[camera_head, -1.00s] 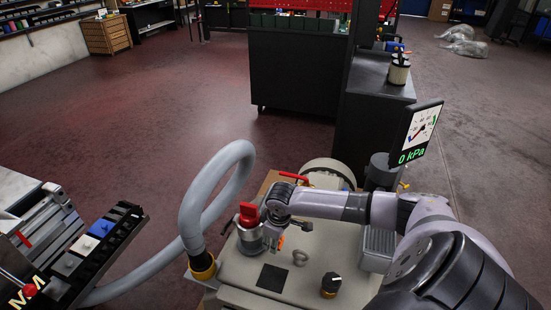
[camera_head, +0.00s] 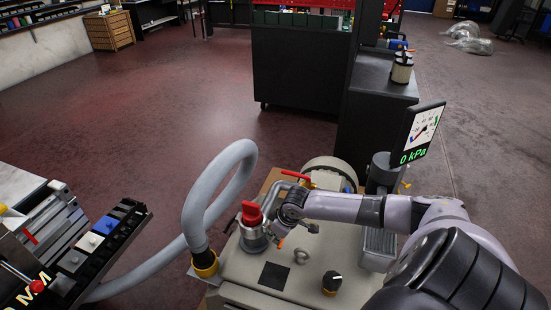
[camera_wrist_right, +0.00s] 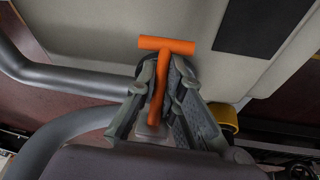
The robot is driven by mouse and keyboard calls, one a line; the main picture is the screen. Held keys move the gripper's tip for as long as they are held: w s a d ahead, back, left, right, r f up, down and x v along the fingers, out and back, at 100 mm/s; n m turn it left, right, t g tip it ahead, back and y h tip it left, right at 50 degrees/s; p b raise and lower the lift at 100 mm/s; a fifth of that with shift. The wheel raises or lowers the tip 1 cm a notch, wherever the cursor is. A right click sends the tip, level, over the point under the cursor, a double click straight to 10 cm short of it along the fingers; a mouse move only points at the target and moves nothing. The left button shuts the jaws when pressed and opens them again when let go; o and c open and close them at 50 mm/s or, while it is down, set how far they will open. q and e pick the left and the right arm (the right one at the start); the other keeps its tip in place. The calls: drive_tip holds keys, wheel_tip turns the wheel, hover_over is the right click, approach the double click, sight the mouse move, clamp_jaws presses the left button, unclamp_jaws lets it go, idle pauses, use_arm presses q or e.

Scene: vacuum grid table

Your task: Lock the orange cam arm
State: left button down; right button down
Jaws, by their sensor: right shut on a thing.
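The orange cam arm (camera_wrist_right: 166,46) is a T-shaped lever in the right wrist view. Its crossbar sticks out beyond my fingertips and its stem runs down between the fingers. My right gripper (camera_wrist_right: 160,78) is shut on that stem. In the head view my right gripper (camera_head: 275,231) is at the grey hose fitting on top of the beige pump unit, mostly hidden by my wrist. Only a small orange piece of the cam arm (camera_head: 281,243) shows beside it. My left gripper is not in view.
A red handle (camera_head: 251,212) stands just left of my right gripper. A grey hose (camera_head: 186,222) loops at the left into a yellow collar (camera_head: 205,265). A black knob (camera_head: 332,282) and a gauge reading 0 kPa (camera_head: 422,130) are to the right.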

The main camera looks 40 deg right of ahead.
drive_tip(key=shift+s+f, duration=0.5)
drive_tip(key=c, duration=1.9)
unclamp_jaws()
drive_tip(key=shift+w+f, duration=0.1)
drive_tip(key=shift+w, duration=0.05)
drive_tip(key=shift+c, duration=0.2)
drive_tip(key=o, duration=1.3)
drive_tip(key=shift+w+r, duration=0.25)
drive_tip(key=shift+r, duration=0.05)
drive_tip(key=shift+c, duration=0.2)
drive_tip(key=v, duration=1.2)
